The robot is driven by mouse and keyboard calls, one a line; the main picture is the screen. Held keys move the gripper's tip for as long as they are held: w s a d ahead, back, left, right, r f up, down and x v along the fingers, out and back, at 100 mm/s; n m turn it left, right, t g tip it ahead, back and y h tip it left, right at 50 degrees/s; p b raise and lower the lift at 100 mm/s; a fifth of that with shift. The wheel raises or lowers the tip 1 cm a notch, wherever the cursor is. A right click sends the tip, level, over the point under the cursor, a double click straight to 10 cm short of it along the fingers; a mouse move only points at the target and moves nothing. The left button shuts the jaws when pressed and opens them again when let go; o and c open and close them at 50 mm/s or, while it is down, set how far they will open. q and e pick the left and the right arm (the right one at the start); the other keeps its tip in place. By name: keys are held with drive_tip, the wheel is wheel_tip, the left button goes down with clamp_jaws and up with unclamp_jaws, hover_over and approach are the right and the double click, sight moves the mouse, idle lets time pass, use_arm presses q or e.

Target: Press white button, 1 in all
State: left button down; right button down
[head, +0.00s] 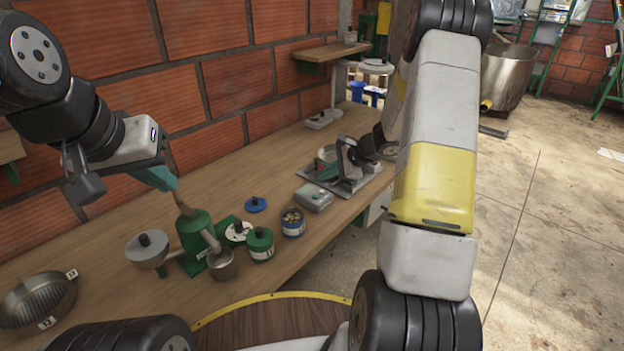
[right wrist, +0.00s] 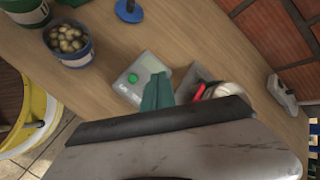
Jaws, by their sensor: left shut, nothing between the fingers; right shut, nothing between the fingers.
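A light grey box (head: 314,198) lies on the wooden bench in the middle of the head view. My left gripper (head: 170,183) is shut and empty above the green pulper (head: 194,236).
A second grey box (head: 320,120) lies farther back on the bench. A grey tray (head: 341,188) is by my right gripper. A tin of nuts or beans (head: 292,223), a green tin (head: 259,243), a blue lid (head: 256,204) and a metal bowl (head: 38,299) stand nearer. A brick wall borders the bench.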

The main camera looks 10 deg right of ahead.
sight(325, 194)
drive_tip(key=shift+f, duration=1.25)
drive_tip(key=shift+f, duration=0.15)
idle(1.0)
drive_tip(key=shift+f, duration=0.3)
drive_tip(key=shift+f, duration=0.4)
idle(0.8)
drive_tip(key=shift+r, duration=0.85)
drive_tip(key=shift+r, duration=2.5)
